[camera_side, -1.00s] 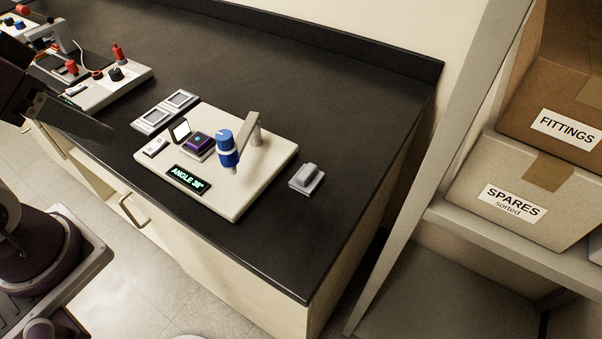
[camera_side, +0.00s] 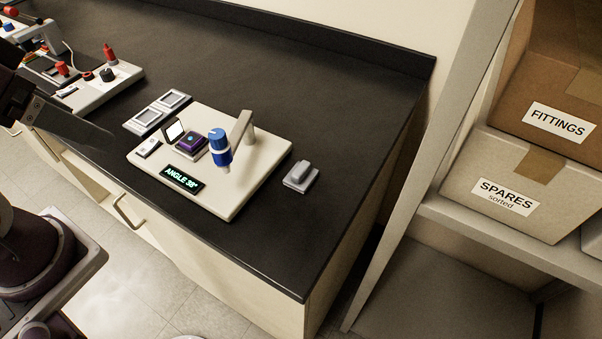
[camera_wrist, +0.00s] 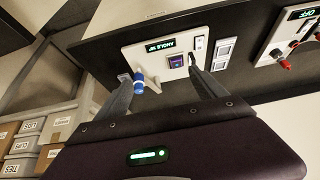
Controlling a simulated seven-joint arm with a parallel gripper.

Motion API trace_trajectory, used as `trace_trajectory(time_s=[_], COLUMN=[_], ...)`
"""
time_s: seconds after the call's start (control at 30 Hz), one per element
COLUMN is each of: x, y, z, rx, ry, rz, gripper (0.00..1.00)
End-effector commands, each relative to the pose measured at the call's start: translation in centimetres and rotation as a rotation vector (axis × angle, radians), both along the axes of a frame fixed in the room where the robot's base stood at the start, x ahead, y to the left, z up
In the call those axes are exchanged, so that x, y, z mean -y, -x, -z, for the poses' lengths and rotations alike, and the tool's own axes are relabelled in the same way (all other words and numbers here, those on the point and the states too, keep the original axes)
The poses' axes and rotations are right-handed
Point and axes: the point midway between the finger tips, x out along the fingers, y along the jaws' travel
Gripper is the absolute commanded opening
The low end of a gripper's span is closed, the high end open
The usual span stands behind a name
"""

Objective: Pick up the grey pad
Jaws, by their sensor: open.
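A small grey block, which looks like the grey pad (camera_side: 299,171), sits on a flat light-grey base (camera_side: 292,184) on the black bench, right of the profiler. In the wrist view a grey piece (camera_wrist: 124,78) shows beside the left finger, partly hidden by it. The profiler (camera_side: 235,205) has a cream plate, a blue-knobbed stylus head (camera_side: 219,145) on an arm, a purple chip and a lit angle display (camera_side: 181,179). My gripper (camera_wrist: 160,74) is open and empty, its fingers spread in front of the profiler. In the side view it is at the left edge, apart from the pad.
Two grey framed trays (camera_side: 148,117) lie left of the profiler. Another cream device with red and black knobs (camera_side: 103,86) stands farther left. A raised black ledge (camera_side: 330,40) runs along the back. The bench behind the profiler is clear. Shelves with boxes (camera_side: 500,190) stand right.

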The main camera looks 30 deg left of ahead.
Motion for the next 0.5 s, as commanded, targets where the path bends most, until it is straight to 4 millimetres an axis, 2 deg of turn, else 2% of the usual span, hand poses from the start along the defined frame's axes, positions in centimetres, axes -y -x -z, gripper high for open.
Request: trace_trajectory(time_s=[0.07,0.13,0.2,0.27,0.3,0.37,0.4,0.5], x=[0.3,1.0,2.5,4.3,5.7,8.0,9.7,13.6], y=[-1.3,-3.9,-7.7,-11.2,-13.4,-16.5,-18.4,-21.7], z=[-0.5,-1.2,-1.4,-0.8,0.1,2.0,3.6,8.3], rx=[-0.026,-0.074,-0.135,-0.186,-0.218,-0.260,-0.288,-0.338], ry=[-0.030,-0.089,-0.163,-0.222,-0.257,-0.299,-0.322,-0.359], rz=[0.061,0.192,0.379,0.555,0.671,0.848,0.964,1.218], gripper=[0.80,0.80,0.80,0.80,0.80,0.80,0.80,0.80])
